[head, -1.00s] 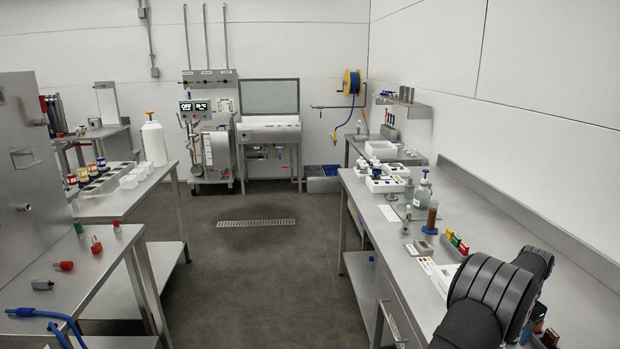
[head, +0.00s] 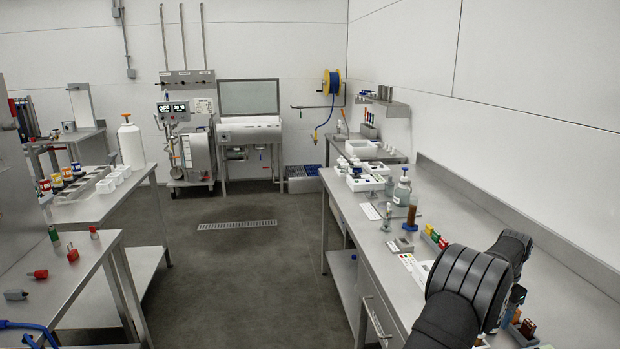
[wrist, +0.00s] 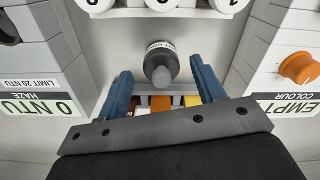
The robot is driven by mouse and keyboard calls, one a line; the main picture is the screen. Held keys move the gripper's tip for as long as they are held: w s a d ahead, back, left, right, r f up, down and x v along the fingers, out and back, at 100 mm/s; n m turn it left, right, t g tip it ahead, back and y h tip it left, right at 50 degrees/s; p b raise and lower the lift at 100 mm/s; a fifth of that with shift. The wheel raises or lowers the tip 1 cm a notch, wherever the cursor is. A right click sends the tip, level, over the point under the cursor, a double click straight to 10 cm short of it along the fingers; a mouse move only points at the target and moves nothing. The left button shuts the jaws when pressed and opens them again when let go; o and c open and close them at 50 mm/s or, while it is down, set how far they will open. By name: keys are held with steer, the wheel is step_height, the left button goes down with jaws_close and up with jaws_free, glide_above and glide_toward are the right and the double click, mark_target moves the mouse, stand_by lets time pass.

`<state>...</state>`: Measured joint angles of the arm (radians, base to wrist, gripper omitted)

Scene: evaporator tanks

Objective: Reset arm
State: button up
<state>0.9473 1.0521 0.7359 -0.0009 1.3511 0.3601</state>
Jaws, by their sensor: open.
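My gripper (wrist: 160,70) shows in the wrist view with its two blue fingers spread apart. A dark grey, round-topped piece with a white-lettered band (wrist: 161,64) appears between the fingertips, with gaps on both sides; I cannot tell its depth. In the head view my black arm bends over the right bench (head: 465,195) at the lower right, and the gripper itself is hidden or too unclear to make out there.
In the wrist view a haze display reading 0 NTU (wrist: 42,107) is at left, and a colour display (wrist: 290,104) with an orange knob (wrist: 299,68) at right. In the head view a left bench (head: 62,262) holds loose fittings. The floor between (head: 245,280) is clear.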

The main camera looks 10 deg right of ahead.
step_height(320, 180, down, 4)
steer(key=shift+r, duration=0.1)
steer(key=r, duration=0.5)
steer(key=shift+s+d, duration=0.15)
steer(key=shift+s, duration=0.2)
steer(key=s+r, duration=0.2)
steer(key=s, duration=0.2)
steer(key=s+r, duration=0.2)
steer(key=s, duration=0.1)
steer(key=s+d+r, duration=0.1)
steer(key=s+r, duration=0.2)
steer(key=s, duration=0.1)
steer(key=shift+s, duration=0.35)
steer(key=s+a+r, duration=0.2)
steer(key=s+a, duration=0.2)
steer(key=s, duration=0.3)
steer(key=s+a+r, duration=0.2)
steer(key=s+a, duration=0.2)
steer(key=s, duration=0.4)
steer(key=w+f, duration=0.5)
steer(key=w, duration=0.5)
steer(key=shift+w+d+f, duration=0.35)
steer(key=shift+o, duration=0.5)
